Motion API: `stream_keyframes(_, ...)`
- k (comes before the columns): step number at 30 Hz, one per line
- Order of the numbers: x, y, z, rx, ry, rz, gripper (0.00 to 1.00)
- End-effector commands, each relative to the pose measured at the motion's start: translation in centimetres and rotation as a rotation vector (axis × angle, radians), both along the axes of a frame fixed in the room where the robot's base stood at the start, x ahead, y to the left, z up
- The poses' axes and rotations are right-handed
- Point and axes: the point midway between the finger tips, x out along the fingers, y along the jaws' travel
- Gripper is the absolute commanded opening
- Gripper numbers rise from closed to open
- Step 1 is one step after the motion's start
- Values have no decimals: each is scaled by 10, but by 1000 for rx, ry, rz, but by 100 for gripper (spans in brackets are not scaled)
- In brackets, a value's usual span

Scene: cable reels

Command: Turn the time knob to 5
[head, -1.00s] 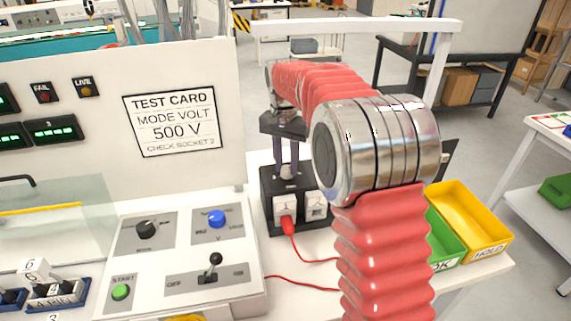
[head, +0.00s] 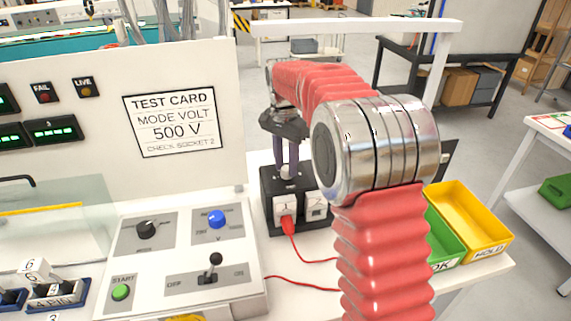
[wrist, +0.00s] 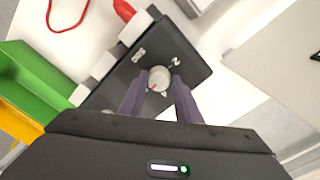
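The time knob (wrist: 158,78) is a small pale round knob with a red mark, on top of a black box (wrist: 190,65). It shows between the fingertips in the wrist view. My gripper (wrist: 159,84) points down at it, with a purple-grey finger close against each side; it looks shut on the knob. In the wrist view the red mark points toward the lower left. In the head view my gripper (head: 286,165) stands over the black box (head: 268,200), and the knob is mostly hidden.
A red plug (head: 288,226) with a red cable sits in the box's front socket. A control panel (head: 180,260) with knobs and a lever stands to the left. Green (head: 446,240) and yellow (head: 475,215) bins stand to the right. A white frame bar (head: 350,26) crosses behind.

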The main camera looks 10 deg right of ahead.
Motion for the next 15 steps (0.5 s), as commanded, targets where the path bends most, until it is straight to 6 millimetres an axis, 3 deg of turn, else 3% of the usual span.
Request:
stream_keyframes(6,0,0,0,-1,2,1,46)
stream_keyframes(15,0,-1,1,-1,2,1,46)
